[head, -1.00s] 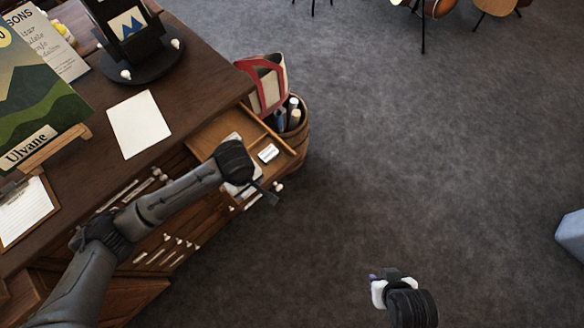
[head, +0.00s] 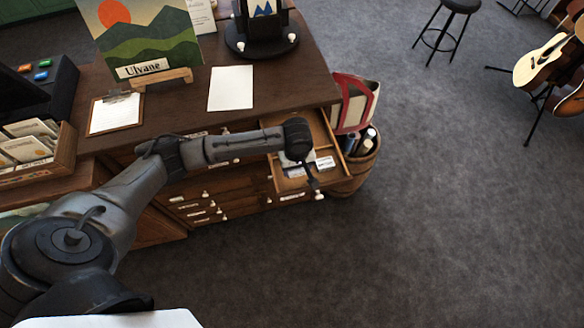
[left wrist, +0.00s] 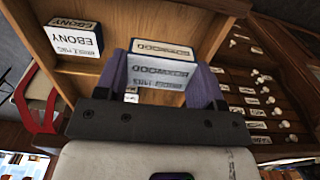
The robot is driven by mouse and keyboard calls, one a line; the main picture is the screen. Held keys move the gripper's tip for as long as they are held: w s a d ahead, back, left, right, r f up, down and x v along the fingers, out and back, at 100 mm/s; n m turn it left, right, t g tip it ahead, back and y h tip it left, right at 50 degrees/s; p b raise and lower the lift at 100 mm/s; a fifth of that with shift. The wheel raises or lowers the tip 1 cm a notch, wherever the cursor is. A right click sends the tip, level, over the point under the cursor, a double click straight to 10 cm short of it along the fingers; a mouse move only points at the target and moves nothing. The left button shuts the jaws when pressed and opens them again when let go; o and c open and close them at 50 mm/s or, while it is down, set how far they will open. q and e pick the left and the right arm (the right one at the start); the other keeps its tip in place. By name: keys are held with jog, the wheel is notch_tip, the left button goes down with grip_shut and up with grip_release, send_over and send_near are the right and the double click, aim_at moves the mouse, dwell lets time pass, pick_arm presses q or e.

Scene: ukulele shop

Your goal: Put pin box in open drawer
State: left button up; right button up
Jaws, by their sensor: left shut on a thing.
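The pin box (left wrist: 160,72), white-labelled with dark lettering that seems to read rosewood, is between the two purple fingers of my left gripper (left wrist: 160,62). The gripper is shut on it. The open drawer (head: 320,131) sticks out from the right end of the wooden counter. In the left wrist view the drawer's wooden floor (left wrist: 115,35) lies behind the box. I cannot tell whether the box touches it. My right gripper is not in view.
An ebony-labelled box (left wrist: 73,42) lies in the drawer, beside the held box; it also shows in the head view (head: 325,162). Open carpet lies to the right.

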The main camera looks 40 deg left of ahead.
pick_arm(q)
jog(key=shift+w+a+f, duration=0.1)
jog(key=shift+a+f, duration=0.3)
jog(key=shift+a, duration=0.2)
jog(key=shift+w+a+f, duration=0.1)
jog(key=shift+a+f, duration=0.3)
jog(key=shift+a, duration=0.2)
jog(key=shift+f, duration=2)
jog(key=o, duration=0.9)
jog(key=shift+f, duration=0.1)
